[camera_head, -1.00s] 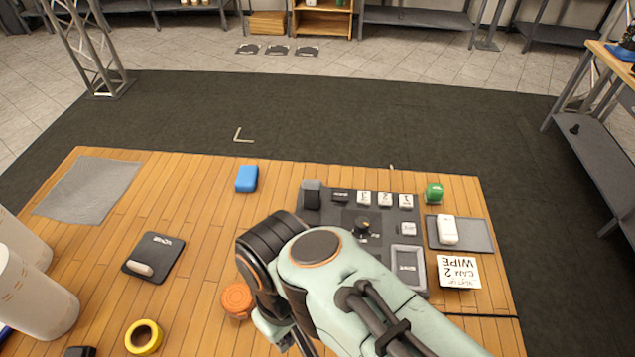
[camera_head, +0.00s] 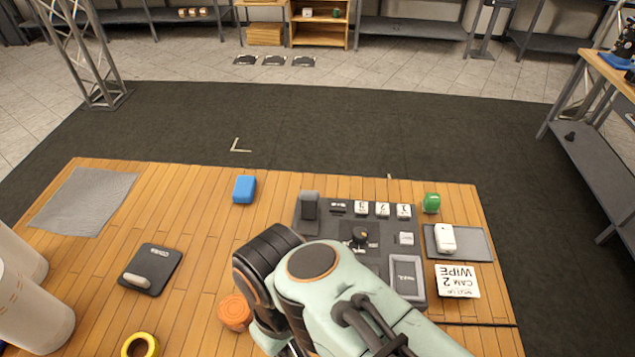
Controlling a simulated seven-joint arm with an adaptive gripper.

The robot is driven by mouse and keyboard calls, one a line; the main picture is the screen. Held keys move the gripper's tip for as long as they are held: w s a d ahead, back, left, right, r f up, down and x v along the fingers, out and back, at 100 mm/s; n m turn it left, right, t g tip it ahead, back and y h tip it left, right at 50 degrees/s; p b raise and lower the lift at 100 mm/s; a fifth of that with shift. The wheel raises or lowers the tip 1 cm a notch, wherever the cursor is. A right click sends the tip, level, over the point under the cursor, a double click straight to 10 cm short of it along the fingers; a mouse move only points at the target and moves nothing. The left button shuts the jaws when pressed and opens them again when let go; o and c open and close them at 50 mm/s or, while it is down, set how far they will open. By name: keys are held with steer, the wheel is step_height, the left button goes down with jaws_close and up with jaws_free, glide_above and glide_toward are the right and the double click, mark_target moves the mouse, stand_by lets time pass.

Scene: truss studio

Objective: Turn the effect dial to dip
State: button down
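The dark switcher panel (camera_head: 337,227) lies on the right half of the wooden table. A black knob with an orange part (camera_head: 361,236) sits at the panel's middle and looks like the effect dial. Its markings are too small to read, so its setting cannot be told. My pale green arm reaches in from the bottom right, bends left of the panel and covers its lower left part. My gripper is not in view; the arm's end runs off the bottom edge.
A card reading "CAM 2 WIPE" (camera_head: 457,281) lies upside down right of the panel. Near it are a white device on a grey pad (camera_head: 474,245) and a green item (camera_head: 431,203).

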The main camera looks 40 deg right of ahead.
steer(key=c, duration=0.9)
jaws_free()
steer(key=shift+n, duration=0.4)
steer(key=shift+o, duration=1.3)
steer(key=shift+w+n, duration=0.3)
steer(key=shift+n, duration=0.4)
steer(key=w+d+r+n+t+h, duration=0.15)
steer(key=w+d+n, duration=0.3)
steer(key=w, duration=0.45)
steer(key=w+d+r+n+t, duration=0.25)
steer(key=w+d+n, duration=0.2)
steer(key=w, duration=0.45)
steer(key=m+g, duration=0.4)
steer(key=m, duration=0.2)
glide_above(361, 232)
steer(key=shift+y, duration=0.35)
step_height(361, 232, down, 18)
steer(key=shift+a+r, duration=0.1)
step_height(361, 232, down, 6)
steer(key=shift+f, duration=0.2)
